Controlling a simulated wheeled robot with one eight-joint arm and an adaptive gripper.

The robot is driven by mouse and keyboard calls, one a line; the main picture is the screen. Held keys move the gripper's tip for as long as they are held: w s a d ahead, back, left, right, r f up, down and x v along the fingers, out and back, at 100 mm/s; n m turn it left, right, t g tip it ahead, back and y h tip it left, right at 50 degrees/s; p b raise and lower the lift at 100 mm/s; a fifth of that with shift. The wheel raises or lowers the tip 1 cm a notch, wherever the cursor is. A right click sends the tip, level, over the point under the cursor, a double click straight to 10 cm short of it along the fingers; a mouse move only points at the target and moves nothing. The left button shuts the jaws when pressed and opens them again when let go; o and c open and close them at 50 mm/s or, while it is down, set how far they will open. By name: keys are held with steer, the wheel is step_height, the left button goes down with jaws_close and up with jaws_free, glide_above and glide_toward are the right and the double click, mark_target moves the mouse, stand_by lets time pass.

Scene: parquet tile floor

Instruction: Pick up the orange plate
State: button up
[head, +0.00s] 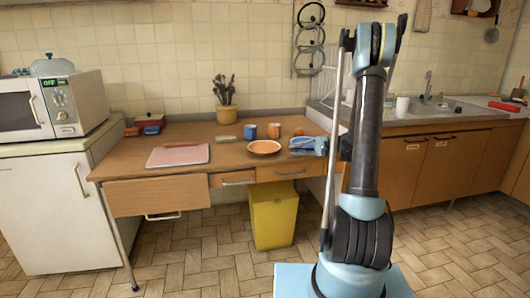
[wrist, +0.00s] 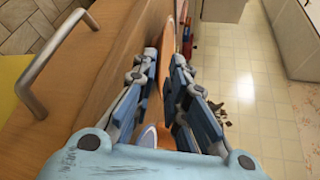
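The orange plate (head: 264,147) lies flat on the wooden desk near its front edge in the head view. My gripper (head: 312,147) is to the right of it, low by the desk's front edge and beside a blue plate (head: 300,141). In the wrist view my gripper (wrist: 168,85) is open, its two fingers apart. An orange edge, which looks like the orange plate (wrist: 168,55), shows ahead in the gap between them. It appears apart from the fingers; the fingers hide part of it.
On the desk (head: 228,165) stand a blue mug (head: 250,132), an orange mug (head: 274,130), a plant pot (head: 226,114) and a pink board (head: 178,156). A drawer handle (wrist: 32,80) is close on the left in the wrist view. A yellow bin (head: 273,217) stands below.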

mark_target(278, 157)
steer(key=x, duration=0.3)
steer(key=shift+a, duration=0.25)
steer(key=shift+x, duration=2.65)
steer(key=shift+s, duration=0.2)
jaws_close()
steer(key=shift+r, duration=0.15)
